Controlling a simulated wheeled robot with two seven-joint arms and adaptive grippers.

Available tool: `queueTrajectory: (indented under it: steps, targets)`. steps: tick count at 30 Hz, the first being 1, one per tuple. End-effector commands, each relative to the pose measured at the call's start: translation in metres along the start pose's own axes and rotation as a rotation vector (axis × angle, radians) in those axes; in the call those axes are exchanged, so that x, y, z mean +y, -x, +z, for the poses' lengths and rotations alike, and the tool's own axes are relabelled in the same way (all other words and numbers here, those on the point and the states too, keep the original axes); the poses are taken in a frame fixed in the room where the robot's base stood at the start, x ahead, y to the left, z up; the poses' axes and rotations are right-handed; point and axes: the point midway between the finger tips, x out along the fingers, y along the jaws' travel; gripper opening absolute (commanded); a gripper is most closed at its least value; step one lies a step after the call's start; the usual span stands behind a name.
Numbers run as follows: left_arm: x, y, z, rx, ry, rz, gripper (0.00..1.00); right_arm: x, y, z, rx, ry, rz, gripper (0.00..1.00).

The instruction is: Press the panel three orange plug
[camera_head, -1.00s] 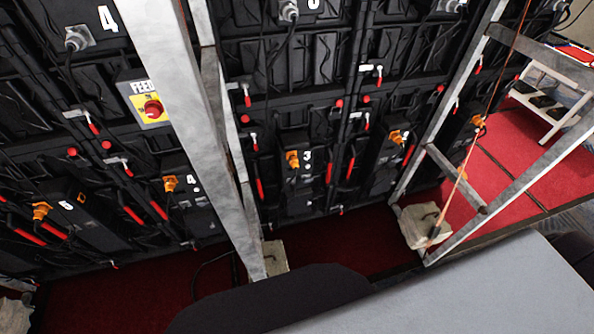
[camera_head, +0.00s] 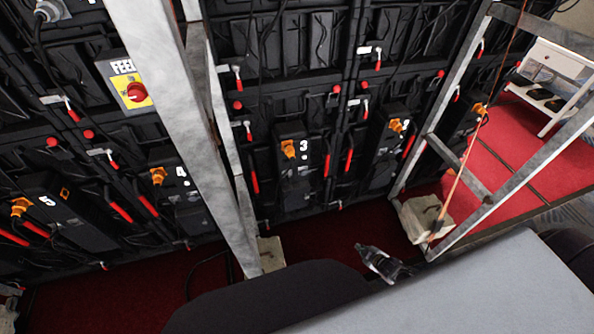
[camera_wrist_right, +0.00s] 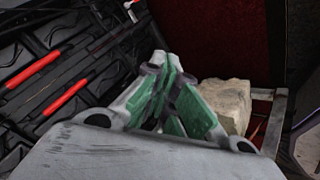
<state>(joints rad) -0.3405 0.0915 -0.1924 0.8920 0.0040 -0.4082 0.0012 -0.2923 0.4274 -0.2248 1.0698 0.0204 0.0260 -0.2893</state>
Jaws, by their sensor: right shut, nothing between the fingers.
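The panel three orange plug (camera_head: 288,149) sits at the top of the black box marked 3 (camera_head: 294,180), near the middle of the head view. My right gripper (camera_head: 364,250) is low in the head view, below and to the right of the plug and clearly apart from it. In the right wrist view its green-padded fingers (camera_wrist_right: 165,68) come together at the tips with nothing between them. The plug cannot be made out in the wrist view. My left gripper is in neither view.
Metal frame legs (camera_head: 175,120) stand before the wall left of panel three, another frame (camera_head: 440,125) to the right. Pale blocks (camera_head: 420,217) weigh their feet; one shows in the wrist view (camera_wrist_right: 228,101). Other orange plugs (camera_head: 397,125) and red handles (camera_head: 350,160) surround panel three.

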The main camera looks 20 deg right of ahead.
Motion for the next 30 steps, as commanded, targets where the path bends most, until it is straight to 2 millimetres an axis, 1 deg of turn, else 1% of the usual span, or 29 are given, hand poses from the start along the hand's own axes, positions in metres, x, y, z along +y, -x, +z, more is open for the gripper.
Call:
queueTrajectory:
  steps: [1,6,11,15,22,27,30]
  targets:
    - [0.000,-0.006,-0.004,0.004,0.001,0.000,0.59,0.014,-0.005,-0.008,0.033,0.035,0.019,0.00]
    - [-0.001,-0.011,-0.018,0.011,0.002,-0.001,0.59,0.058,-0.009,-0.046,0.143,0.153,0.076,0.00]
    - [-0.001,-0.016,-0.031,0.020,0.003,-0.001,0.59,0.092,-0.006,-0.084,0.246,0.264,0.128,0.00]
    - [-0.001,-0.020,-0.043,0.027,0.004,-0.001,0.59,0.117,0.001,-0.119,0.337,0.363,0.172,0.00]
    - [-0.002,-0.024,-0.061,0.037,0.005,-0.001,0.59,0.145,0.019,-0.177,0.485,0.524,0.242,0.00]
    - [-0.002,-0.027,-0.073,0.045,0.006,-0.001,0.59,0.156,0.038,-0.219,0.595,0.642,0.290,0.00]
    - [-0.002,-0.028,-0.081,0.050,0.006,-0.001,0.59,0.158,0.051,-0.243,0.661,0.709,0.317,0.00]
